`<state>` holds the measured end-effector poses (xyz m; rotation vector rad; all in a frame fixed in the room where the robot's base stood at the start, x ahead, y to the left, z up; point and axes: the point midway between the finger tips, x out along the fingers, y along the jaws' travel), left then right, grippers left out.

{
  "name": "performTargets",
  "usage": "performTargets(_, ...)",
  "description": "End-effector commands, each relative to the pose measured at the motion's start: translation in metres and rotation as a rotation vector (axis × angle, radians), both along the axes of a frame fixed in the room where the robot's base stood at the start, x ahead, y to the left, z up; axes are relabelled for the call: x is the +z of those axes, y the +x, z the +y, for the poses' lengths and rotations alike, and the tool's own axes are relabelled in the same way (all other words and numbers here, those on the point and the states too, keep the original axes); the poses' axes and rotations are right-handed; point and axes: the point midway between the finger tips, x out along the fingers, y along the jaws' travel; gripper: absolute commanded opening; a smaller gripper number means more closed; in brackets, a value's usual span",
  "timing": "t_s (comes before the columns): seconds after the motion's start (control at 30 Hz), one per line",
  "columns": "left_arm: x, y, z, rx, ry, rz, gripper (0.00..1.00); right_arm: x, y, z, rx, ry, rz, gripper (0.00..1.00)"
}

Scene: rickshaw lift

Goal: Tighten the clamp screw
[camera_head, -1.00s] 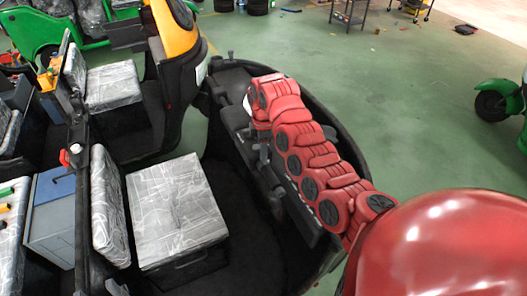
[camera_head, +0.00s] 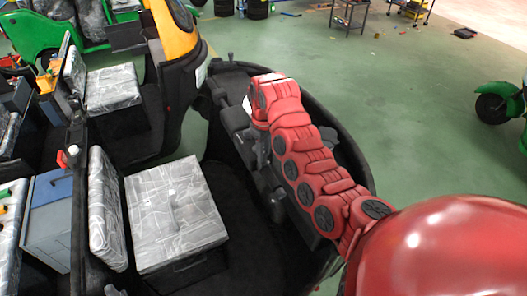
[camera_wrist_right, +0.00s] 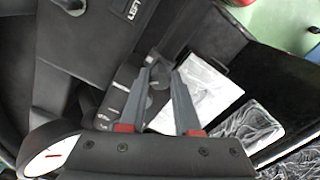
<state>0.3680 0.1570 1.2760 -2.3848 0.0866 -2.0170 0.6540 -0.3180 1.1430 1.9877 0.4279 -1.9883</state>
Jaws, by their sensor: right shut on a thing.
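My right arm reaches from the lower right over the front of the black rickshaw. In the head view its gripper (camera_head: 262,157) is small, dark and hard to make out against the dash. In the right wrist view the two grey fingers of the gripper (camera_wrist_right: 163,70) stand close together around a small dark grey part (camera_wrist_right: 158,77), which I take for the clamp screw. The fingers hide some of it, and its thread and how tight it is do not show. My left gripper is not in view.
A wrapped seat (camera_head: 175,212) stands behind the dash, left of my arm. The black rickshaw rim (camera_head: 352,150) curves along the right. An orange and black rickshaw (camera_head: 178,45) stands close at the upper left.

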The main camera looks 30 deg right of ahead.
Motion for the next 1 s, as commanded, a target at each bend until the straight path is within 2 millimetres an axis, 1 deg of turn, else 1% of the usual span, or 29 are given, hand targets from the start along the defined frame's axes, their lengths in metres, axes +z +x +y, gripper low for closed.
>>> performTargets(0.33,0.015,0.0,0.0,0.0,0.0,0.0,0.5,0.003,0.001,0.001,-0.326,-0.001,-0.001,0.0)
performTargets(0.6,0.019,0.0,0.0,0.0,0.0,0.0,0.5,0.001,0.0,0.0,-0.548,-0.002,0.0,0.0)
performTargets(0.8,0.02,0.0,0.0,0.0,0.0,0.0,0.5,0.0,0.0,0.0,-0.663,-0.002,0.0,0.0)
performTargets(1.0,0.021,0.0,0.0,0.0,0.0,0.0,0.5,0.0,0.0,0.0,-0.73,-0.002,-0.001,0.0)
